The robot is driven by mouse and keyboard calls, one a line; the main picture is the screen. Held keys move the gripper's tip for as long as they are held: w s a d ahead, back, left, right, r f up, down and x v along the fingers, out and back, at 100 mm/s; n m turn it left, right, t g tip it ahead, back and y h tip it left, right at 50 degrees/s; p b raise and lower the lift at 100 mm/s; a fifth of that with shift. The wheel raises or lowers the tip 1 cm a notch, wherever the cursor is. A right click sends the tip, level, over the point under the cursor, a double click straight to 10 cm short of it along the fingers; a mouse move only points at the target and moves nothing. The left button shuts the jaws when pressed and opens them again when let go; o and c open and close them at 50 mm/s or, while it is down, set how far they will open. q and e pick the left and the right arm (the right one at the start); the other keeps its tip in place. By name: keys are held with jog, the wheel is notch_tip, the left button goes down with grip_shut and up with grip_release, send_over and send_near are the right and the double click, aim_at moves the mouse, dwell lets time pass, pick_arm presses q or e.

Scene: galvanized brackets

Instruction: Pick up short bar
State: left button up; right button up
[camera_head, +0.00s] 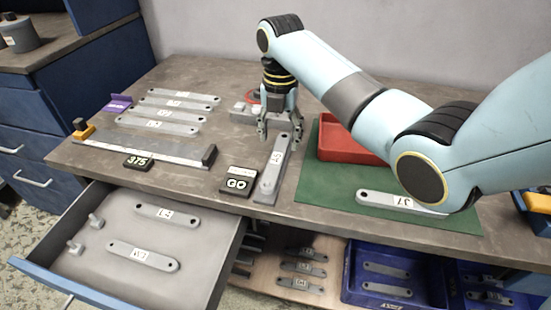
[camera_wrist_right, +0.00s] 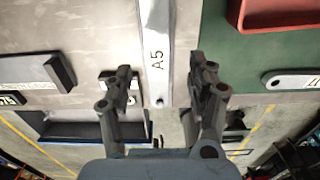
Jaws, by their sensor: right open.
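Several grey flat bars with end holes and white labels are in view; I cannot tell which one the task calls short. In the right wrist view the bar shows between the spread fingers (camera_wrist_right: 160,88), which hold nothing. Another bar (camera_head: 388,201) lies on the green mat, partly behind my right arm. My left gripper is out of view.
Several bars (camera_head: 172,113) lie in a row at the back left, behind a measuring gauge (camera_head: 140,148). A GO block (camera_head: 238,182) and a red tray (camera_head: 345,146) flank the nearer bar. An open drawer (camera_head: 205,262) with two bars juts out front left.

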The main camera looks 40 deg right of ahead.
aim_at(277, 156)
jog(key=f, duration=0.4)
jog(key=shift+s+a+f, duration=0.1)
jog(key=shift+a+f, duration=0.15)
jog(key=shift+a, duration=0.15)
jog(key=shift+f, duration=0.5)
jog(key=c, duration=0.5)
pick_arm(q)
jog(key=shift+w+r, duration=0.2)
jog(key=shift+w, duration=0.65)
pick_arm(e)
grip_shut()
